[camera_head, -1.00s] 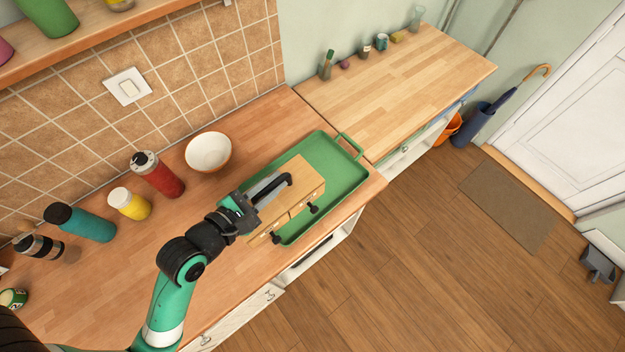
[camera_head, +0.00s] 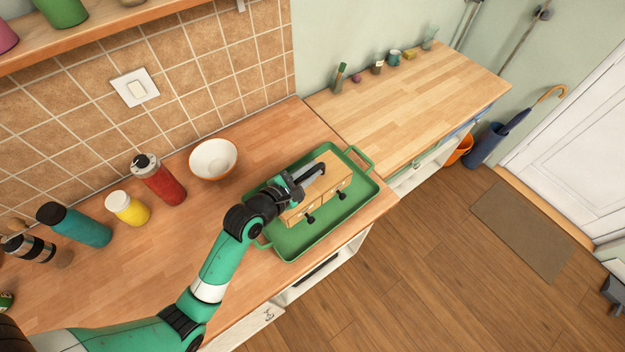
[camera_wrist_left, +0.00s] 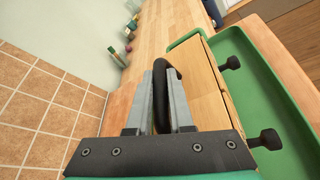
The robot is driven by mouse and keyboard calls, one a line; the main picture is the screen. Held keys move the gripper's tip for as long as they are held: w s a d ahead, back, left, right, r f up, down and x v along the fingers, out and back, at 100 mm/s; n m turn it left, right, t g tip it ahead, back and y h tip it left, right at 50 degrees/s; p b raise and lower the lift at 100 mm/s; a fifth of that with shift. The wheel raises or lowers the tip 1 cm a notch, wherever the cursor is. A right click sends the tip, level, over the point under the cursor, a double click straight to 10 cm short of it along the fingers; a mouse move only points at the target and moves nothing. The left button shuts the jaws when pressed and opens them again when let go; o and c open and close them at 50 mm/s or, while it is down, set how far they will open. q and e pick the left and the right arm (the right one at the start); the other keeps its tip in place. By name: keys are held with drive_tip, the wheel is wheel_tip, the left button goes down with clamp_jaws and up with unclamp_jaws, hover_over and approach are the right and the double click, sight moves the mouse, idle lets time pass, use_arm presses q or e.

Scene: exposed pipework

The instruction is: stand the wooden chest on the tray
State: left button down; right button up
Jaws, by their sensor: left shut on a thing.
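The wooden chest (camera_head: 333,181) is a light wood box with black knobs on its front and a black handle on top. It is upright, within the outline of the green tray (camera_head: 300,240) in the head view. I cannot tell whether its base touches the tray floor. My left gripper (camera_head: 308,178) is shut on the chest's black handle. In the left wrist view the two grey fingers (camera_wrist_left: 162,105) close around the handle, with the chest (camera_wrist_left: 207,85) just right of them and the tray (camera_wrist_left: 240,50) beyond. My right gripper is not in view.
A white bowl (camera_head: 213,159) stands behind the tray.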

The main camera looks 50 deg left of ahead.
use_arm(q)
drive_tip(key=shift+w+f, duration=0.15)
drive_tip(key=shift+w, duration=0.05)
drive_tip(key=shift+w+f+b, duration=0.15)
drive_tip(key=shift+f+b, duration=0.6)
drive_tip(key=shift+f, duration=1)
drive_tip(key=shift+a, duration=0.1)
drive_tip(key=shift+f, duration=0.15)
drive_tip(key=c, duration=0.8)
unclamp_jaws()
drive_tip(key=shift+s+r, duration=0.2)
drive_tip(key=shift+r, duration=0.1)
drive_tip(key=p+v, duration=0.2)
drive_tip(key=v, duration=0.9)
drive_tip(key=shift+s+f+p, duration=0.1)
drive_tip(key=shift+s+p, duration=0.2)
drive_tip(key=shift+p, duration=0.1)
